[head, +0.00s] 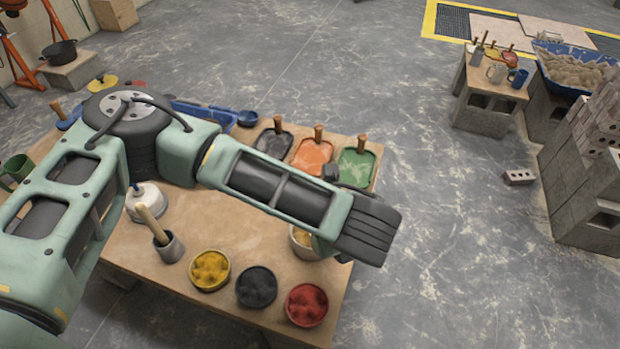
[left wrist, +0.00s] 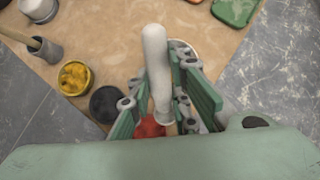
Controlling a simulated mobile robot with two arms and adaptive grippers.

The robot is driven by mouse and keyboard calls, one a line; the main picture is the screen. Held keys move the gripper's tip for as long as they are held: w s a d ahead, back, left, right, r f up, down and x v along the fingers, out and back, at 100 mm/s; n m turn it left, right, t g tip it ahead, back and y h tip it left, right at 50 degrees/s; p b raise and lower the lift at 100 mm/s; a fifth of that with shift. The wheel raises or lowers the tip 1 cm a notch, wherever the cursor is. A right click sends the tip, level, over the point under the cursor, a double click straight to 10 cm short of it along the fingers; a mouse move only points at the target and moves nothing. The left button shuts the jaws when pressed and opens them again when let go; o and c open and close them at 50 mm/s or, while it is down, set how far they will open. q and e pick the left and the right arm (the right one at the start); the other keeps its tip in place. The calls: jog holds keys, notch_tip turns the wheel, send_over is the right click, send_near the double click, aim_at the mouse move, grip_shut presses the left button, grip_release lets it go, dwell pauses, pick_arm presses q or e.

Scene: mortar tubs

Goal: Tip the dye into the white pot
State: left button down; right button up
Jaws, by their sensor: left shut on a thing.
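My left gripper (left wrist: 158,84) is shut on a pale, rod-like thing (left wrist: 155,52), thick and whitish at one end and narrower and tan near the fingers. I cannot tell if it carries dye. In the head view my wrist hides the fingers and this thing. A pale round pot (head: 301,238) with tan contents is partly hidden under my wrist; its white rim (left wrist: 192,46) shows beside the fingers. A white round vessel (head: 147,202) stands farther left. Bowls of yellow (head: 210,270), black (head: 256,287) and red powder (head: 306,305) line the front edge. My right gripper is out of view.
A grey cup (head: 168,248) with a wooden handle in it stands near the left arm. Black (head: 273,141), orange (head: 311,157) and green trays (head: 356,168) lie at the table's back right. The board between cup and pale pot is bare.

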pick_arm(q)
jog(key=w+m+g+h+p, duration=0.2)
jog(key=w+g+h, duration=0.1)
jog(key=w+g, duration=0.4)
jog(key=shift+w+a+f, duration=0.15)
jog(key=shift+w+a, duration=0.2)
jog(key=shift+w, duration=0.3)
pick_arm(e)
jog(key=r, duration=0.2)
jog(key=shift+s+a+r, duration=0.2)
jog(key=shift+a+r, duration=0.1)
